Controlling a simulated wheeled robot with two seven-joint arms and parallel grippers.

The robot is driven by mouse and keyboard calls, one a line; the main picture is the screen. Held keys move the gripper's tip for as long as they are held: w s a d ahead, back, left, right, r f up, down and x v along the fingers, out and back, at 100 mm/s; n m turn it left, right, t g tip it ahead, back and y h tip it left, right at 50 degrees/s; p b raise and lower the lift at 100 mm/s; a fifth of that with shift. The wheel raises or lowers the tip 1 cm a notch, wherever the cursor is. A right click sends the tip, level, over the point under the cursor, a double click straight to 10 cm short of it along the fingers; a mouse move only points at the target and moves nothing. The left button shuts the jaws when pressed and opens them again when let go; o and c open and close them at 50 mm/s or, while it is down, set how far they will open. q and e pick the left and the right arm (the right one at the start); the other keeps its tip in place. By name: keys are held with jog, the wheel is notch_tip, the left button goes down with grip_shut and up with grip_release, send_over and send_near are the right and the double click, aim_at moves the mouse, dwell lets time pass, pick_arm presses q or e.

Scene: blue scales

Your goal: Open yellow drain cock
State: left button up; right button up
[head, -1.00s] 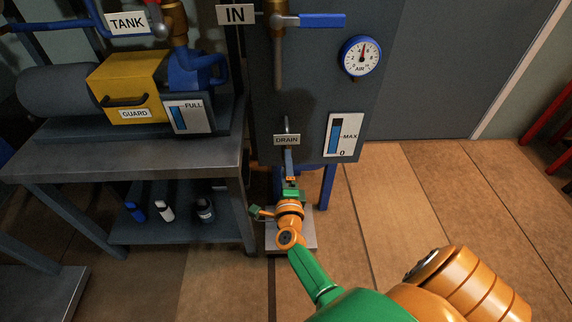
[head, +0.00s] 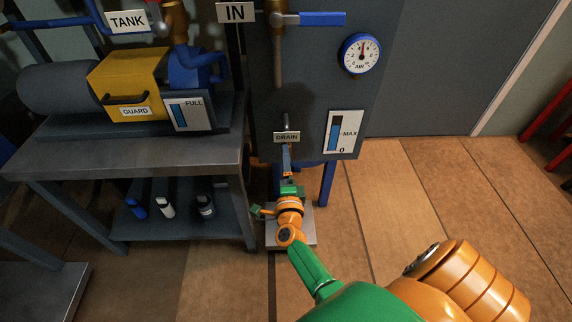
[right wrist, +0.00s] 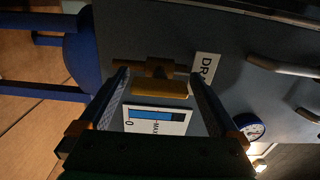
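The yellow drain cock (right wrist: 160,88) shows in the right wrist view as a short dull-yellow bar handle with a brassy body behind it on the grey panel. The DRAIN label (head: 287,137) is just above my right gripper in the head view, and it also shows sideways in the right wrist view (right wrist: 205,68). My right gripper (right wrist: 159,75) is open, with one finger on each side of the yellow handle and visible gaps to it. In the head view the gripper and wrist largely hide the cock. My left gripper is not in view.
The panel carries a blue-handled IN valve (head: 320,18), an AIR gauge (head: 361,54) and a MAX level plate (head: 344,134). A grey bench (head: 130,155) with a yellow guard (head: 127,80) stands at left, close to my right wrist.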

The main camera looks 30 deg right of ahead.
jog(key=p+v, duration=0.1)
jog(key=v, duration=0.6)
dwell(0.3)
